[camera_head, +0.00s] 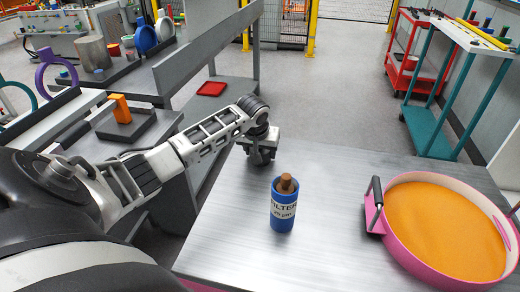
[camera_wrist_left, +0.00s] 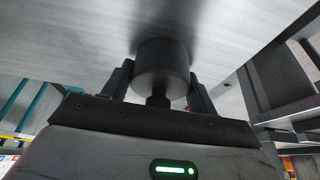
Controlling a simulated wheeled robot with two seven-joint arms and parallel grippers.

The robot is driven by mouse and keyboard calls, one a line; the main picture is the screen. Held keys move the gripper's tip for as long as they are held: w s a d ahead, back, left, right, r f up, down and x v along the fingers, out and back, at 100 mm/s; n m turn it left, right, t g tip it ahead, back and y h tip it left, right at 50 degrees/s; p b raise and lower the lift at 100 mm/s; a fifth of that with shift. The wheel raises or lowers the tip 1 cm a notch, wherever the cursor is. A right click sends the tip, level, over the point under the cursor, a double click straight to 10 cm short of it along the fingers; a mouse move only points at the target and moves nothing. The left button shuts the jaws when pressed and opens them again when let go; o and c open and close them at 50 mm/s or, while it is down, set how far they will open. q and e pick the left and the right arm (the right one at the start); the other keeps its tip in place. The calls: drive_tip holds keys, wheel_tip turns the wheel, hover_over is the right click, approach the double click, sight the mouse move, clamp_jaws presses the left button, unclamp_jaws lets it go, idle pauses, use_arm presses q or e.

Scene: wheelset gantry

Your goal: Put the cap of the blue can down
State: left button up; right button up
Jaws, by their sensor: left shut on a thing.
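The blue can (camera_head: 284,212) stands upright on the metal table, with a white label reading FILTER and a brown piece sticking out of its open top. My left gripper (camera_head: 262,156) is beyond the can and slightly left of it, at the table's far left edge. In the left wrist view, the gripper (camera_wrist_left: 160,92) is shut on the narrow knob of the dark grey round cap (camera_wrist_left: 163,62). The cap's wide end faces the grey table surface, with a dark shadow beside it. I cannot tell whether it touches. My right gripper is not in view.
The table between can and pan is clear. A side bench (camera_head: 225,95) with a red tray (camera_head: 212,88) lies beyond my left arm.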

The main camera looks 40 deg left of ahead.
use_arm(q)
drive_tip(key=o, duration=0.9)
drive_tip(key=shift+r, duration=0.1)
drive_tip(key=v, duration=1.2)
